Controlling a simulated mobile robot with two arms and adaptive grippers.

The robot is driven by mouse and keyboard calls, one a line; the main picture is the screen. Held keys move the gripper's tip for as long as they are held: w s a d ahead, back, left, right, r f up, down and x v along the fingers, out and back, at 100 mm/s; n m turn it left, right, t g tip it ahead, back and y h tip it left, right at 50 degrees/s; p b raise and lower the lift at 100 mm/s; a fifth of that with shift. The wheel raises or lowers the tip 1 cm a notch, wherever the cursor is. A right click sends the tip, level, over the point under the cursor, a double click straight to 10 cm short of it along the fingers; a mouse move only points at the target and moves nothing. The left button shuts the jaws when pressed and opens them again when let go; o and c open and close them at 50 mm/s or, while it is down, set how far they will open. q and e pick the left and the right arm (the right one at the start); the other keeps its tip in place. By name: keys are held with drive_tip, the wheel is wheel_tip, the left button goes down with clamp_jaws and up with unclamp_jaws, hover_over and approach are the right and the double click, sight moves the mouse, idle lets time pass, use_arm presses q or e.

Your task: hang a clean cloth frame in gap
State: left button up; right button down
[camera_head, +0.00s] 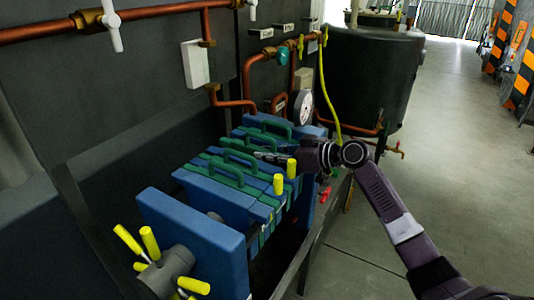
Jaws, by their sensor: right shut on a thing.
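The filter press holds a row of blue plates and cloth frames with green handles. My right gripper (270,157) reaches in from the right, above the row, and is shut on what looks like a green handle (262,138) of one frame; its fingers partly hide the grip. Another frame with a green handle (225,172) stands nearer in the row. I cannot tell from here whether the held frame is clean, or whether it is lifted. No clear gap between the frames shows; a dark space lies between the row and the near blue block (190,235). My left gripper is not in view.
A grey hub with yellow levers (165,272) stands at the near end. Yellow knobs (278,184) stick up beside the row. Copper pipes (235,103) and a gauge (303,107) are behind. A dark tank (370,75) stands at the back. The floor at right is clear.

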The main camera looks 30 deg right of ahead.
drive_tip(key=shift+r, duration=0.1)
drive_tip(key=c, duration=1.7)
unclamp_jaws()
drive_tip(key=shift+s, duration=0.15)
drive_tip(key=v, duration=1.1)
drive_tip(key=shift+s+d+r, duration=0.1)
drive_tip(key=shift+s+d, duration=0.15)
drive_tip(key=shift+s, duration=0.05)
